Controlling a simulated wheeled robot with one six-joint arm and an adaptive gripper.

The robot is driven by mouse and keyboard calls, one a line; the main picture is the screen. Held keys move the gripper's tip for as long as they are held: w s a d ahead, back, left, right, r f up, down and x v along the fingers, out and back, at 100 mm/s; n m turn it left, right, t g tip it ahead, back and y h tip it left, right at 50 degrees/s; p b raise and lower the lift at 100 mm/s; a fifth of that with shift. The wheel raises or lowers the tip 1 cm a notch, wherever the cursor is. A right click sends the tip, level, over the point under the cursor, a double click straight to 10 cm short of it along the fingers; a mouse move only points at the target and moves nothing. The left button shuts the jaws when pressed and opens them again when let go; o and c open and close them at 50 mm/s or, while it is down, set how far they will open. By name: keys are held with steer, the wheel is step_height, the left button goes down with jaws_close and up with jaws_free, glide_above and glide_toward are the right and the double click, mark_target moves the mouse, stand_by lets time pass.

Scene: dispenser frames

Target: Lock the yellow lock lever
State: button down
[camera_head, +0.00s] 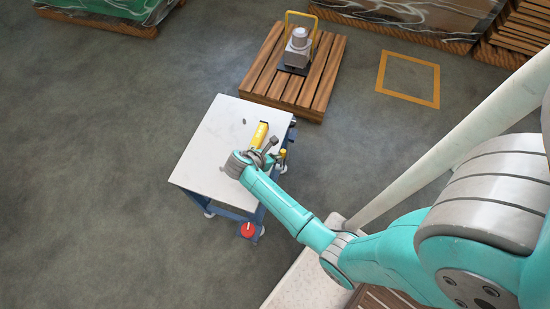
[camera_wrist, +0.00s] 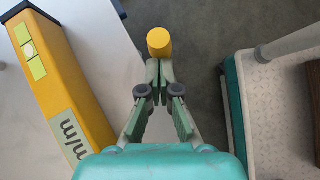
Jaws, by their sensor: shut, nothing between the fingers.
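The yellow lock lever shows as a round yellow knob (camera_wrist: 159,43) at top centre in the wrist view. In the head view it is a small yellow piece (camera_head: 283,153) at the table's right edge. My gripper (camera_wrist: 160,84) is shut and empty, its fingertips just below the knob in the wrist picture. I cannot tell whether they touch it. The lever's lower part is hidden behind my fingers. A yellow box-shaped body (camera_wrist: 62,85) with a printed label and pale green patches lies left of my gripper; it also shows on the table in the head view (camera_head: 260,132).
The white tabletop (camera_head: 208,160) is mostly clear on its left, with a small dark object (camera_head: 244,121) near the back. A red round part (camera_head: 248,230) sits low by the table's front. A wooden pallet (camera_head: 258,78) carrying a grey device (camera_head: 298,47) stands behind.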

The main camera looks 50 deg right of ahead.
mark_target(280, 146)
steer(key=d+y, duration=0.1)
steer(key=w+d+y, duration=0.1)
steer(key=d+g+y, duration=0.1)
steer(key=d, duration=0.1)
steer(key=shift+w+n+y, duration=0.25)
steer(key=shift+n+y, duration=0.05)
steer(key=shift+y, duration=0.1)
steer(key=shift+d+f, duration=0.15)
steer(key=shift+w+d+f, duration=0.2)
steer(key=shift+w+d, duration=0.05)
steer(key=shift+d, duration=0.25)
